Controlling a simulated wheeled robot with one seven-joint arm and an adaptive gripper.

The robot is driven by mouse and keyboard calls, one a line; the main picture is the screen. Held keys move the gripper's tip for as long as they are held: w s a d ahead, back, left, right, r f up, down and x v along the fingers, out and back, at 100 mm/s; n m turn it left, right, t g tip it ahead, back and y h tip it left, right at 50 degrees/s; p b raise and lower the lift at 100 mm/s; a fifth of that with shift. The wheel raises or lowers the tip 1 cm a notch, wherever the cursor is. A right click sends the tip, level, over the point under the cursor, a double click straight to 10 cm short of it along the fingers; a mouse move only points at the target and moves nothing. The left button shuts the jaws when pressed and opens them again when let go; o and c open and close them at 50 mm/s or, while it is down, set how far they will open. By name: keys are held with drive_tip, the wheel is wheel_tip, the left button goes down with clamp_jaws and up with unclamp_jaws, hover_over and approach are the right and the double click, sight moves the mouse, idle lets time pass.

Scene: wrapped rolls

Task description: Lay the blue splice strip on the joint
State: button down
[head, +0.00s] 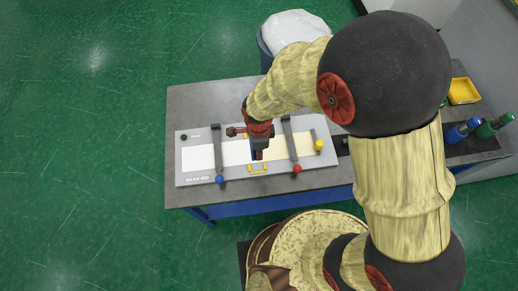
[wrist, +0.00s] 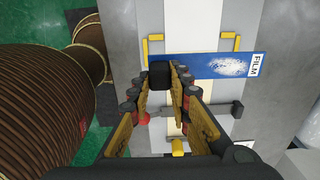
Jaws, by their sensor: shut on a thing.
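The blue splice strip (wrist: 225,65) has a white speckled patch and a white end marked FILM. In the wrist view it stretches right from my gripper (wrist: 162,75), whose fingers are shut on its left end. The strip lies crosswise over the pale web, close to two yellow corner brackets (wrist: 154,42); I cannot tell whether it touches the web. In the head view my gripper (head: 259,154) is over the middle of the splice bed (head: 197,181), between a white web (head: 236,153) and a cream web (head: 278,153). It hides most of the strip and the joint there.
Dark clamp bars with a blue knob (head: 220,179) and a red knob (head: 297,169) cross the bed on either side. A yellow tray (head: 463,91) and blue and green bottles (head: 456,133) are at the right.

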drive_tip(key=shift+f+b, duration=3.25)
drive_tip(key=shift+f, duration=1.55)
drive_tip(key=c, duration=1.6)
unclamp_jaws()
wheel_tip(320, 180, up, 12)
drive_tip(key=shift+s+r, duration=0.1)
